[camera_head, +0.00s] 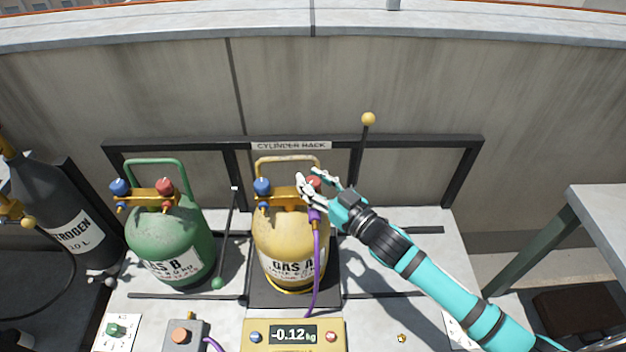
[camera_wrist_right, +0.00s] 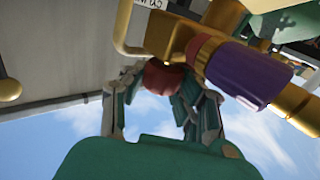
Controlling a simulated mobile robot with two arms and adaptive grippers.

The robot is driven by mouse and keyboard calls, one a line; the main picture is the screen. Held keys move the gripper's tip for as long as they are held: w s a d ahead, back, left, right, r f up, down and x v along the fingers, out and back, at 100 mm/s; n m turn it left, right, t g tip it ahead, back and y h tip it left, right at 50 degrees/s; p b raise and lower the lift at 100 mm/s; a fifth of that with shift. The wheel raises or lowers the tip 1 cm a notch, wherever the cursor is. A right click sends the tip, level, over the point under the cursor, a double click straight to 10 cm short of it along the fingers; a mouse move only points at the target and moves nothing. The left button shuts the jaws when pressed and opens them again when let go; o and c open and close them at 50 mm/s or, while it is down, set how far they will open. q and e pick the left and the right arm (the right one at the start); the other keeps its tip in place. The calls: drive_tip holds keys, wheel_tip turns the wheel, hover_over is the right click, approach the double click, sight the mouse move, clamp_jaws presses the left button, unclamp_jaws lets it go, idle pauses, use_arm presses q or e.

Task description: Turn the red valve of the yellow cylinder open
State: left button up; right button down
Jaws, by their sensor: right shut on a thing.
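The yellow cylinder (camera_head: 290,248) stands upright on a dark plate in front of the cylinder rack. On its top are a blue valve (camera_head: 262,187) and the red valve (camera_head: 315,182), which is partly hidden by my gripper. My right gripper (camera_head: 313,182) reaches in from the right and is shut on the red valve. In the right wrist view the red valve (camera_wrist_right: 164,77) sits between the two fingers of the gripper (camera_wrist_right: 163,95). A purple hose (camera_head: 316,262) hangs from a fitting below the valve; the purple fitting (camera_wrist_right: 248,73) fills much of the wrist view. My left gripper is not in view.
A green cylinder (camera_head: 168,240) with its own blue and red valves stands to the left. A dark nitrogen cylinder (camera_head: 65,225) is at far left. A yellow scale display (camera_head: 250,339) reads -0.12 kg in front. A yellow-knobbed rod (camera_head: 368,119) rises behind my right arm.

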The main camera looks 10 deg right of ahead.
drive_tip(key=shift+d+n+g+y, duration=0.1)
drive_tip(key=shift+n+g+y, duration=0.35)
drive_tip(key=shift+y, duration=0.25)
drive_tip(key=shift+w+n+g+y+p, duration=0.15)
drive_tip(key=shift+n+g+y+p, duration=0.25)
drive_tip(key=shift+n+g+y, duration=1.55)
drive_tip(key=shift+y, duration=0.05)
drive_tip(key=shift+n+g+y+b, duration=0.6)
drive_tip(key=shift+n+g+y, duration=0.45)
drive_tip(key=shift+g, duration=0.55)
drive_tip(key=shift+n+g, duration=0.25)
drive_tip(key=shift+g, duration=0.05)
drive_tip(key=c, duration=0.9)
unclamp_jaws()
drive_tip(key=v, duration=1.2)
